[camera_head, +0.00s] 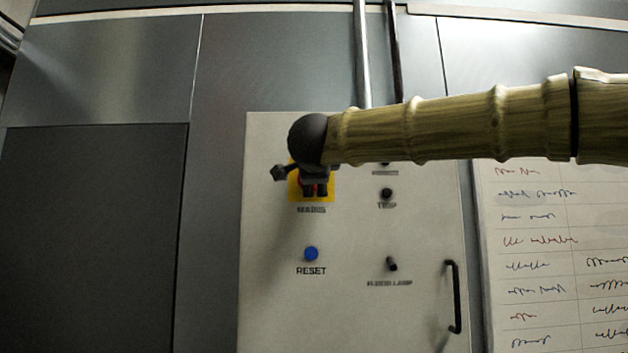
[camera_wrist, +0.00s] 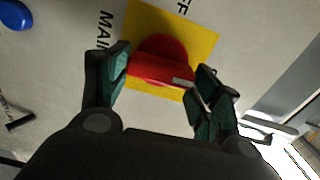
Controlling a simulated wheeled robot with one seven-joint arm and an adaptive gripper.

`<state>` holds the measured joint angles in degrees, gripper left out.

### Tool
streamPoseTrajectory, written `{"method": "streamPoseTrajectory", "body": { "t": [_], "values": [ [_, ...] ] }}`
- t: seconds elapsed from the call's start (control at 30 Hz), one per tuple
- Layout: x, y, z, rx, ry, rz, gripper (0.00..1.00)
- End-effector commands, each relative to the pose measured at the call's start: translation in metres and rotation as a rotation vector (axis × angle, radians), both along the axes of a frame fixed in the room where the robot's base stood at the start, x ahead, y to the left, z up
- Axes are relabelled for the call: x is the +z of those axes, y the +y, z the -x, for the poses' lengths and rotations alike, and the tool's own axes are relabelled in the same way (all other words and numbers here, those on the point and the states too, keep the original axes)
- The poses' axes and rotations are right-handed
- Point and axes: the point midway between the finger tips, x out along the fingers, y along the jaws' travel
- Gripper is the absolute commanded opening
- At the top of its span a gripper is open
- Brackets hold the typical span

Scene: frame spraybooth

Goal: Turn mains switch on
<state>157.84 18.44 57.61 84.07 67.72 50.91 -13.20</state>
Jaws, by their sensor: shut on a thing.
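The mains switch is a red rotary knob (camera_wrist: 164,50) with a raised bar on a yellow plate (camera_wrist: 203,42). A white mark sits at the bar's right end in the wrist view, away from the MAINS lettering. Part of an OFF label shows at the top there. My gripper (camera_wrist: 162,75) has its two dark green fingers at opposite ends of the bar and is shut on it. In the head view my gripper (camera_head: 315,188) covers most of the switch; only the plate's edges (camera_head: 327,193) and the MAINS label below show clearly.
The pale panel (camera_head: 345,310) also carries a blue RESET button (camera_head: 311,254), a black TRIP knob (camera_head: 386,194), a lamp toggle (camera_head: 391,264) and a black handle (camera_head: 455,297). A handwritten sheet (camera_head: 545,250) is at right. Two pipes (camera_head: 362,50) rise above the panel.

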Motion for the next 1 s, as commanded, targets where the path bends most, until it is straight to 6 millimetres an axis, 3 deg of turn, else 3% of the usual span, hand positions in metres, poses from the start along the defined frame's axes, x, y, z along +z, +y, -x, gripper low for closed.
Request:
{"method": "streamPoseTrajectory", "body": {
  "t": [0.7,0.73,0.8,1.0],
  "values": [
    [-0.0005,-0.0007,-0.0005,-0.001,0.001,-0.071,0.4],
    [-0.0005,-0.0007,-0.0005,-0.001,0.001,-0.071,0.7],
    [-0.0005,-0.0006,-0.0004,-0.001,0.0,-0.071,0.82],
    [-0.0005,0.0,-0.0003,0.0,0.0,-0.07,0.86]
  ]
}}
